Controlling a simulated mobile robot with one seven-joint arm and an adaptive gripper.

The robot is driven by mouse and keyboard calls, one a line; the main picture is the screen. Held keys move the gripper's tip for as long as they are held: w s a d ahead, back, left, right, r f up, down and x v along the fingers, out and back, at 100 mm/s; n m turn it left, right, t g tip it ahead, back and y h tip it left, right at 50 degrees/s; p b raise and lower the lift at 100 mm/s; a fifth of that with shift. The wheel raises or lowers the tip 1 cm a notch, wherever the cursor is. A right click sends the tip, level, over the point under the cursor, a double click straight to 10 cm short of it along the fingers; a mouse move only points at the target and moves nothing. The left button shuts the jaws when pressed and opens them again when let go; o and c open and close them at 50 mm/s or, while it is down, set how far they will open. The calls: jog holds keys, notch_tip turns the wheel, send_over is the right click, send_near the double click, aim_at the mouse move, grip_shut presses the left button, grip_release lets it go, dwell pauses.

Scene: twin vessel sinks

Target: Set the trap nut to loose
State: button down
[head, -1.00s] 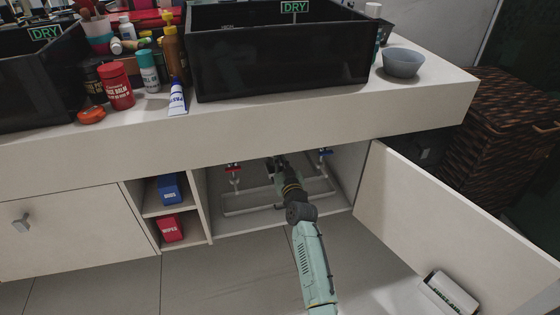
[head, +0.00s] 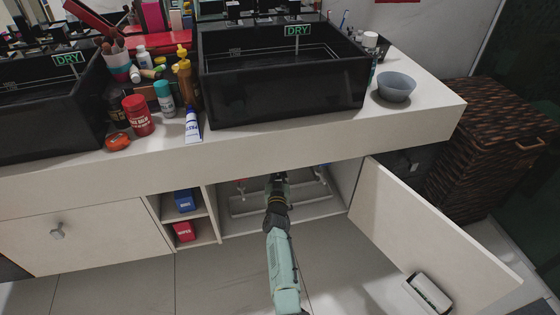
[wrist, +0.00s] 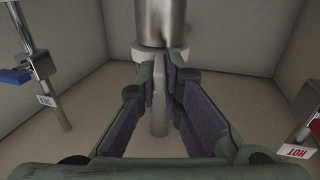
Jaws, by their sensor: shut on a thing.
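In the wrist view, a wide metal drain pipe (wrist: 161,20) comes down from the top. In the head view, my gripper (head: 277,178) is inside the open cabinet under the right sink (head: 285,85); the nut is hidden there.
In the wrist view, a blue-handled valve (wrist: 16,76) stands left and a HOT tag (wrist: 296,151) hangs right. The open cabinet door (head: 425,225) juts out to the right. Shelves with a blue box (head: 184,201) and a red box (head: 184,231) stand left of the opening.

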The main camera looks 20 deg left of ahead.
jog(key=a+m+h, duration=0.1)
jog(key=h, duration=0.1)
jog(key=m+h+p, duration=0.1)
jog(key=h, duration=0.1)
jog(key=a+m+t+h, duration=0.1)
jog(key=m+h, duration=0.1)
jog(key=shift+s+a+r+p, duration=0.1)
jog(key=shift+s+a+p, duration=0.05)
jog(key=shift+a+p, duration=0.2)
jog(key=shift+m+h, duration=0.3)
jog(key=shift+h, duration=0.2)
jog(key=c, duration=1.7)
grip_release()
jog(key=shift+d, duration=0.1)
jog(key=shift+s, duration=0.1)
